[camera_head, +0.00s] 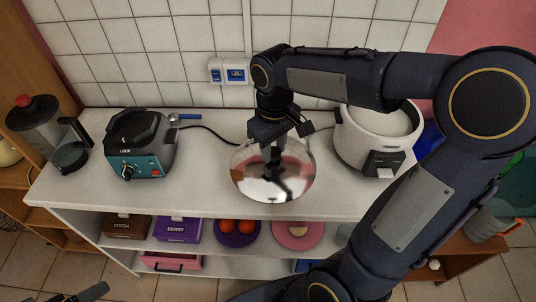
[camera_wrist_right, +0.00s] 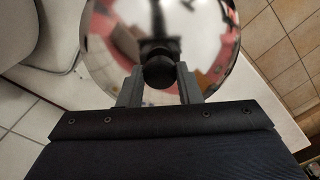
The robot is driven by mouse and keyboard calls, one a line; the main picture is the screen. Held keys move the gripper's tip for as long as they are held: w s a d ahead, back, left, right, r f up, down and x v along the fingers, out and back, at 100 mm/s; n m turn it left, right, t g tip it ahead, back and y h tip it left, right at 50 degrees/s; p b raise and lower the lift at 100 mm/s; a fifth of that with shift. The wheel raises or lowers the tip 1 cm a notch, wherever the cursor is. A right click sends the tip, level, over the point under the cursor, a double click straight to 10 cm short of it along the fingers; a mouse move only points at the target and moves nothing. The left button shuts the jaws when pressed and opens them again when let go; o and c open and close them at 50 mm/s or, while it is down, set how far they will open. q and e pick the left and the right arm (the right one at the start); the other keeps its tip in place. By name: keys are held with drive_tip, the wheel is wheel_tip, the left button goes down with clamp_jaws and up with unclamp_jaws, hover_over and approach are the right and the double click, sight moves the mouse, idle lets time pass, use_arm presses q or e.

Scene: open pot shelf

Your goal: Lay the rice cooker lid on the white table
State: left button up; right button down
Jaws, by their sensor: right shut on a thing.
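The rice cooker lid (camera_head: 297,187) is a shiny round silver disc with a dark knob. It is over the middle of the white table (camera_head: 208,196), near the front edge. I cannot tell whether it touches the tabletop. My right gripper (camera_head: 272,147) is above it, shut on its knob. In the right wrist view the fingers (camera_wrist_right: 158,88) close on the black knob of the lid (camera_wrist_right: 205,45). The white rice cooker (camera_head: 352,145) stands open, without a lid, at the right of the table. At the lower left of the head view a dark gripper part, likely my left one, shows only partly.
A teal and black appliance (camera_head: 140,145) and a blue-handled utensil (camera_head: 182,117) are at the left of the table. A blender-like jug (camera_head: 68,145) stands further left. The shelf below holds boxes (camera_head: 177,229) and plates (camera_head: 297,243). The tabletop between appliance and lid is clear.

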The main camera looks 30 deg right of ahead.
drive_tip(key=w+f, duration=0.2)
drive_tip(key=f, duration=0.1)
drive_tip(key=shift+w+d+f, duration=0.15)
drive_tip(key=shift+w, duration=0.2)
drive_tip(key=shift+f, duration=1.45)
drive_tip(key=shift+f, duration=0.3)
drive_tip(key=c, duration=1)
unclamp_jaws()
drive_tip(key=shift+c, duration=0.2)
